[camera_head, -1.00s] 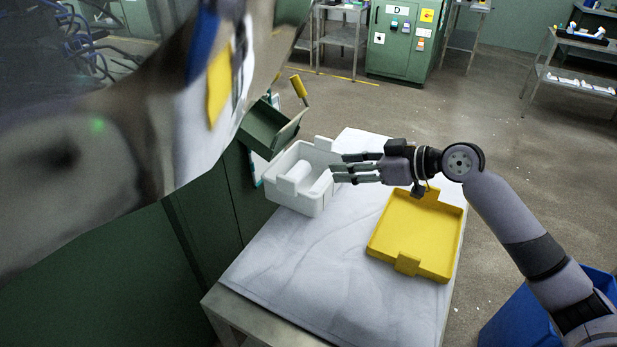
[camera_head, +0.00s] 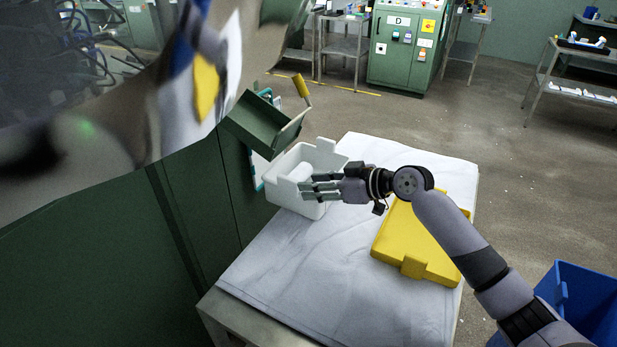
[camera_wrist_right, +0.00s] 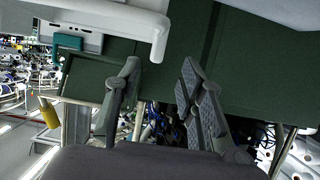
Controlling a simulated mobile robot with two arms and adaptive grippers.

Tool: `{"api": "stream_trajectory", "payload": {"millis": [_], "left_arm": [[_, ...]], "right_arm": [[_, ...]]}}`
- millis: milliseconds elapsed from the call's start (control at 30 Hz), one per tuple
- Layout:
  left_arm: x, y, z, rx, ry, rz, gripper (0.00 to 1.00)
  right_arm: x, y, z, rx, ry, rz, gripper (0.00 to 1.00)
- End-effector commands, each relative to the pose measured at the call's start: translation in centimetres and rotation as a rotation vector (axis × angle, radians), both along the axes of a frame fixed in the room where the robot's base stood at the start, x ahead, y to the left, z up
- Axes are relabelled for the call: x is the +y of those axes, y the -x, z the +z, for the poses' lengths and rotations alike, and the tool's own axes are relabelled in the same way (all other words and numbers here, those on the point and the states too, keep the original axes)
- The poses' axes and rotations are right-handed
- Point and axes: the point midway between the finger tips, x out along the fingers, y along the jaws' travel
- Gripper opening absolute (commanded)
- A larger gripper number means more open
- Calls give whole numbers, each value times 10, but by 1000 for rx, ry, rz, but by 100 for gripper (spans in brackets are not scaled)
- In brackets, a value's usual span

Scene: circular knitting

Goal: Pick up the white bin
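The white bin (camera_head: 327,153) stands at the far left corner of the cloth-covered table, with a white rounded piece inside it. My right gripper (camera_head: 305,189) is over the bin's near right side in the head view, fingers pointing left and hiding part of that wall. In the right wrist view its fingers (camera_wrist_right: 160,85) are spread apart with nothing between them. A white rim (camera_wrist_right: 105,12), apparently the bin's, hangs above them there; I see no contact with it. My left gripper is not in view.
A yellow tray (camera_head: 415,243) lies on the table (camera_head: 300,285), right of the bin. A green chute (camera_head: 262,122) juts from the green machine behind the bin. A blue crate (camera_head: 585,300) is on the floor at right. The table's front is clear.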

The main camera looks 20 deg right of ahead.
Motion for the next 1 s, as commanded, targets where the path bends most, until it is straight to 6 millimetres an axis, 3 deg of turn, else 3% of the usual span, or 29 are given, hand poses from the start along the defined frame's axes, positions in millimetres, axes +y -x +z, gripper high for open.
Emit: {"api": "stream_trajectory", "payload": {"millis": [100,367,700,1000], "left_arm": [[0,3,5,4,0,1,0],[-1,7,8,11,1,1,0],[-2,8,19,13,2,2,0],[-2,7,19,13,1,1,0]], "right_arm": [[14,-15,-6,-1,-2,0,37],[26,-27,-14,-1,1,0,37],[50,-59,-27,0,-1,-1,37],[54,-63,-31,-1,1,-1,37]]}}
